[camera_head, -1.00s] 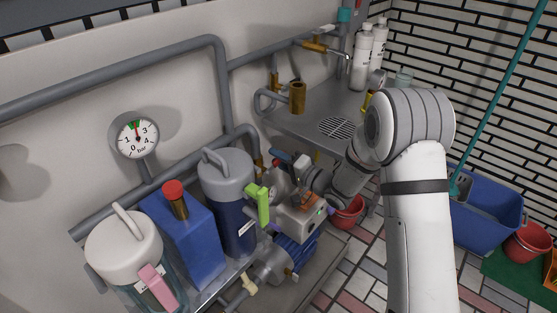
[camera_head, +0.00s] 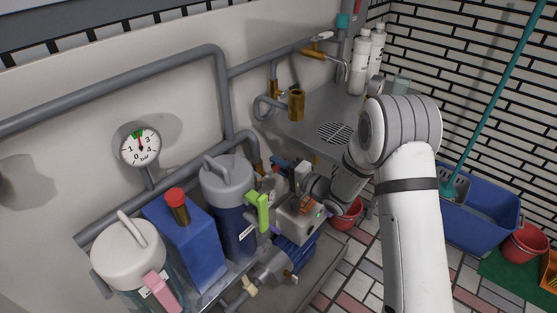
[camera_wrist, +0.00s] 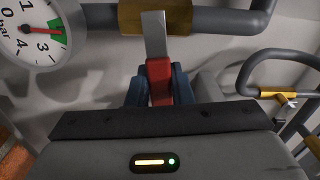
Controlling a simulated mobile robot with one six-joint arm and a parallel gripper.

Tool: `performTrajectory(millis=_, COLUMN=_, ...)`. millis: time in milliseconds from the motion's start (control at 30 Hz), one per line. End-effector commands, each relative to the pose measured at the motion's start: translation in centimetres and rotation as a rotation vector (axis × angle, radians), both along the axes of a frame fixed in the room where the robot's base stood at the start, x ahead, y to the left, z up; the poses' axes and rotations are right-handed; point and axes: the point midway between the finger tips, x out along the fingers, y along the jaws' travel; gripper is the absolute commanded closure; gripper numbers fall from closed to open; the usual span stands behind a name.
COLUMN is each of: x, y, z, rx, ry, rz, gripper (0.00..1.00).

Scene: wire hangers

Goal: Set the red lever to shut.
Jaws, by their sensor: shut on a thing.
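The red lever (camera_wrist: 159,78) shows in the wrist view as a red grip on a flat steel arm. The steel arm reaches up in the picture across a brass valve body (camera_wrist: 181,18) on a grey pipe, so the lever lies across the pipe there. The blue fingers of my gripper (camera_wrist: 159,90) are shut on the red grip, one on each side. The lever's lower end is hidden behind the gripper body.
A pressure gauge (camera_head: 140,146) is on the wall; it also shows in the wrist view (camera_wrist: 38,30). The navy canister (camera_head: 233,205) with a green handle (camera_head: 258,208) stands close left of my gripper. A blue box (camera_head: 187,243) and a sink counter (camera_head: 310,126) flank the area.

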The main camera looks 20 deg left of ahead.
Motion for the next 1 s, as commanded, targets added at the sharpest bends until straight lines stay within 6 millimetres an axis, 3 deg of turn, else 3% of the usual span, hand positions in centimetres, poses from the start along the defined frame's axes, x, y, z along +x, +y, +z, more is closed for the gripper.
performTrajectory(millis=200, x=-0.03, y=0.00, z=-0.60, rx=0.047, ry=0.121, rz=0.002, gripper=1.00)
performTrajectory(millis=467, x=-0.04, y=0.03, z=-0.82, rx=0.051, ry=0.129, rz=0.002, gripper=1.00)
performTrajectory(millis=500, x=-0.06, y=0.02, z=-0.82, rx=0.050, ry=0.130, rz=0.002, gripper=0.79)
performTrajectory(millis=700, x=-0.05, y=0.05, z=-0.78, rx=0.051, ry=0.127, rz=0.002, gripper=0.63)
performTrajectory(millis=767, x=-0.05, y=0.06, z=-0.76, rx=0.051, ry=0.127, rz=0.002, gripper=0.58)
performTrajectory(millis=1000, x=-0.07, y=0.00, z=-0.72, rx=0.050, ry=0.126, rz=0.002, gripper=0.58)
